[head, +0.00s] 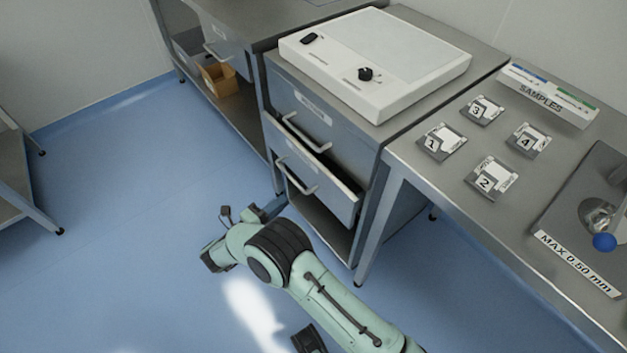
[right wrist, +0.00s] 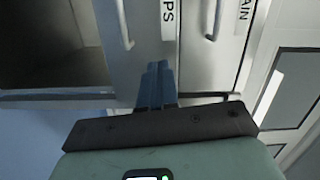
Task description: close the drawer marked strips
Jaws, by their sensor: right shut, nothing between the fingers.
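The drawer marked strips is the lower drawer (head: 318,186) of the grey cabinet and stands partly pulled out. Its bar handle (head: 297,177) faces the open floor. In the right wrist view the drawer front (right wrist: 150,45) shows a label ending in "PS". My right gripper (head: 277,206) is shut and empty, low in front of that drawer. In the right wrist view its blue fingers (right wrist: 157,68) point at the drawer front beside the label; I cannot tell whether they touch it. My left gripper is not in view.
The upper drawer (head: 305,118), labelled "...AIN" in the right wrist view, looks shut. An open shelf lies under the lower drawer. A bench with a SAMPLES box (head: 548,95) and numbered cards stands right. A cardboard box (head: 220,79) sits on a shelf behind. Blue floor (head: 120,170) is free at left.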

